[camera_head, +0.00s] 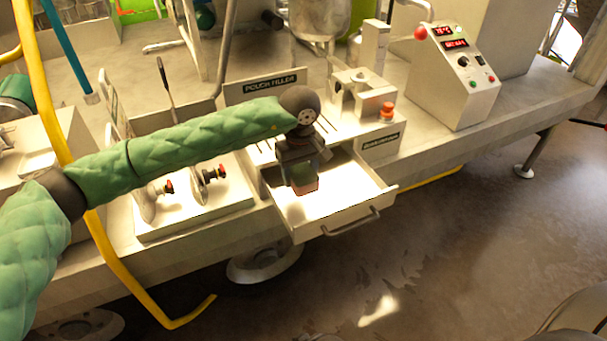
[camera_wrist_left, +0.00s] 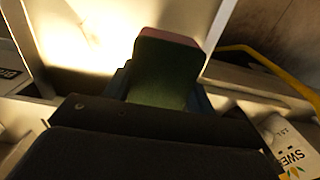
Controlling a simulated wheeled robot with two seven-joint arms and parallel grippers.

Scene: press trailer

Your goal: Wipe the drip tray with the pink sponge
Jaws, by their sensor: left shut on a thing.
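The drip tray (camera_head: 345,195) is a pale drawer-like tray with a front handle. It stands pulled out under the unit labelled POUCH FILLER. My left gripper (camera_head: 301,172) points down over the left part of the tray, shut on the pink sponge (camera_head: 305,186). In the left wrist view the sponge (camera_wrist_left: 168,70) shows a dark green face and a pink far edge between the fingers. The bright tray floor (camera_wrist_left: 95,45) lies beyond it. I cannot tell whether the sponge touches the tray floor. My right gripper is not in view.
Left of the tray stands a plate with levers and red-tipped valves (camera_head: 212,173). A control box (camera_head: 456,75) with red displays is at the right. A yellow pipe (camera_head: 105,240) runs down the left front. Open floor (camera_head: 440,240) lies in front of the tray.

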